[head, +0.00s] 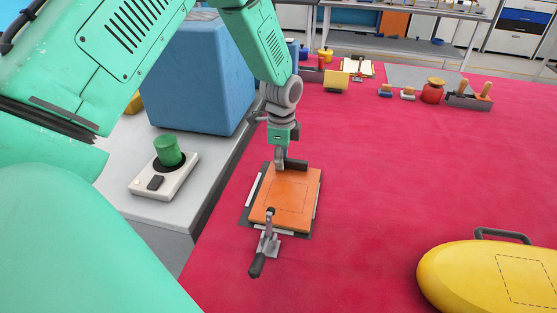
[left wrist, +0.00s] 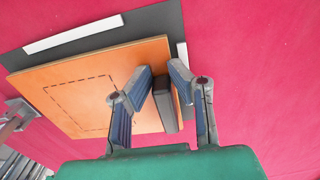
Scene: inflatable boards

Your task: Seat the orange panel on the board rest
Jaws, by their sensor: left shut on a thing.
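The orange panel (head: 285,199) has a dashed rectangle on its face and a dark handle (left wrist: 166,105) near one edge. It lies over the board rest (head: 246,214), a dark grey plate with white strips, which also shows in the left wrist view (left wrist: 110,33). White strips show beside the panel on several sides. I cannot tell whether the panel lies fully flat on the rest. My left gripper (head: 280,165) is shut on the panel's handle at the far edge; its fingers (left wrist: 161,76) straddle the handle in the left wrist view. My right gripper is out of view.
A metal clamp (head: 268,243) with a black lever stands at the panel's near edge. A yellow inflatable board (head: 490,275) lies at the lower right. A blue block (head: 200,75) and a control box with a green button (head: 168,152) stand left.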

